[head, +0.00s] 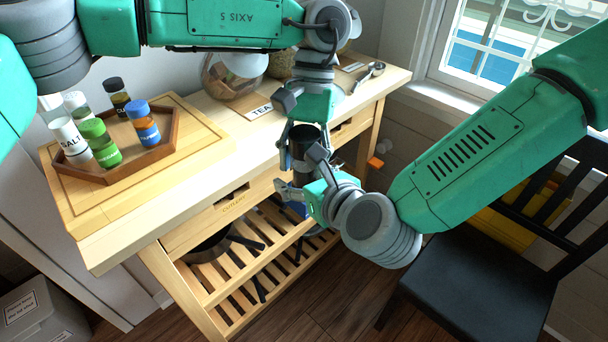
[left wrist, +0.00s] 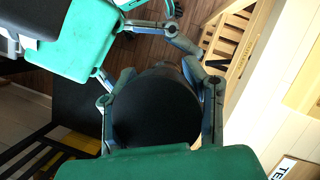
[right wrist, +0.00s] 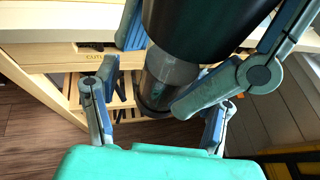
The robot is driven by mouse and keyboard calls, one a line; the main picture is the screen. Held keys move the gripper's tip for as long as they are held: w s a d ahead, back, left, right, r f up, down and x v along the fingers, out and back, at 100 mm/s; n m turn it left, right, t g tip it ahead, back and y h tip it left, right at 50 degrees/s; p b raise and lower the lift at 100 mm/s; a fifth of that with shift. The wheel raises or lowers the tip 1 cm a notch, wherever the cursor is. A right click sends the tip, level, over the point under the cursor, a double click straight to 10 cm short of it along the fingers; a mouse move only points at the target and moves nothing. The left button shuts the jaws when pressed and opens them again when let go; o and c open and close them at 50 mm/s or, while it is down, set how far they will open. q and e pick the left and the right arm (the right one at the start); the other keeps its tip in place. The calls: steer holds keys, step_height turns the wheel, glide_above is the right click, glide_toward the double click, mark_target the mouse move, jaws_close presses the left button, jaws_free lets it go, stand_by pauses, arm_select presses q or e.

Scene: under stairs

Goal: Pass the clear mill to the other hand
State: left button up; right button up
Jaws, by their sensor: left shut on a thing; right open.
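The clear mill (head: 301,142) has a black top and a clear grey lower body. My left gripper (head: 304,150) is shut on its upper part and holds it upright in the air, just off the table's front edge. In the left wrist view the round black top of the mill (left wrist: 155,108) fills the space between the fingers. My right gripper (head: 299,173) is open, just below the left one. In the right wrist view its fingers lie on either side of the clear lower body of the mill (right wrist: 168,80); I cannot tell whether they touch it.
A wooden table (head: 225,165) stands behind the mill. On its left, a hexagonal tray (head: 158,155) holds several spice jars and a salt shaker. A glass jar (head: 232,75) stands at the back. A black chair (head: 480,285) is at lower right. Slatted shelves (head: 255,265) lie below.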

steer(key=c, duration=1.4)
arm_select(q)
steer(key=o, duration=1.4)
arm_select(e)
steer(key=shift+c, duration=0.4)
arm_select(q)
steer(key=shift+o, duration=0.2)
arm_select(e)
steer(key=shift+r, duration=0.1)
